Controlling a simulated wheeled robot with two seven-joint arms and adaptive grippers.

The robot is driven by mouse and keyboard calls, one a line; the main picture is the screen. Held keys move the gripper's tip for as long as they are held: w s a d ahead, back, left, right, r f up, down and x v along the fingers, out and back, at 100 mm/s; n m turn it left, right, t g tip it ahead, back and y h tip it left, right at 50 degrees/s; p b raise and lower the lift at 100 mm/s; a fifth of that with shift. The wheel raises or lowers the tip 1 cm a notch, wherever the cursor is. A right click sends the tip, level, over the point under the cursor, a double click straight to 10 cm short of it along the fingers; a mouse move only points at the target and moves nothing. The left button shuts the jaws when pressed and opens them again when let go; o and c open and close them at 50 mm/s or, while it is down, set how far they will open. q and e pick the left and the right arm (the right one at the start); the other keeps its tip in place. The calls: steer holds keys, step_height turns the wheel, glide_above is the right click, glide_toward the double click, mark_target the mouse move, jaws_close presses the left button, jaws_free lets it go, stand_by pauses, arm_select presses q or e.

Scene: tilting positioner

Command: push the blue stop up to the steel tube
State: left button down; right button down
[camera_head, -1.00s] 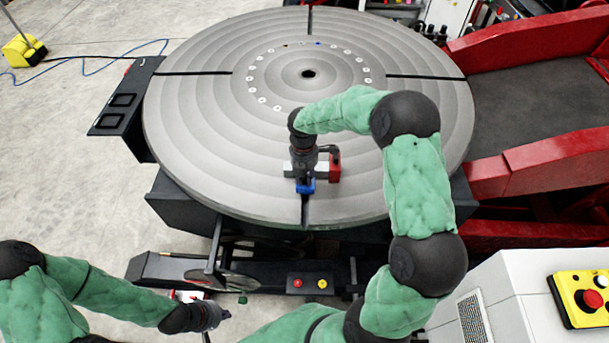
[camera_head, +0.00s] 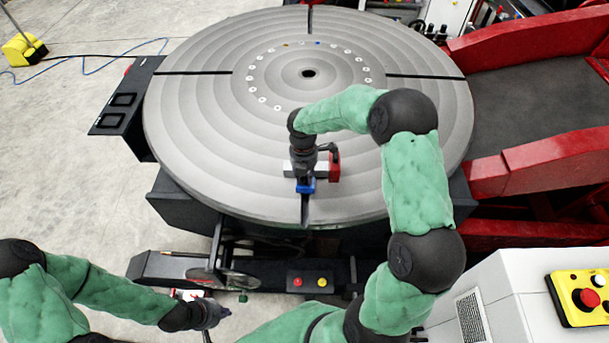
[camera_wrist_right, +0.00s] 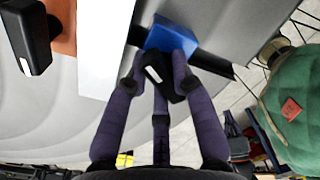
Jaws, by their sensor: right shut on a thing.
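The blue stop (camera_head: 305,186) sits over the dark radial slot near the front edge of the round table. In the right wrist view the stop (camera_wrist_right: 172,36) carries a black knob with a white mark. My right gripper (camera_wrist_right: 160,72) is shut on that knob; it also shows in the head view (camera_head: 304,176). The pale steel tube (camera_head: 290,170) lies just behind the stop, largely covered by my gripper. In the right wrist view the tube (camera_wrist_right: 104,48) is left of the stop, with a narrow gap between them. My left gripper (camera_head: 216,316) hangs low at front left, away from both; its opening is unclear.
A red clamp (camera_head: 334,164) with a black handle stands at the tube's right end. The grey slotted table (camera_head: 200,130) is otherwise clear around it. A red frame (camera_head: 540,165) stands at right, a white cabinet (camera_head: 500,305) at front right.

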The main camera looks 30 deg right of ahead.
arm_select(q)
steer(key=shift+r+p, duration=2)
stand_by(6.0)
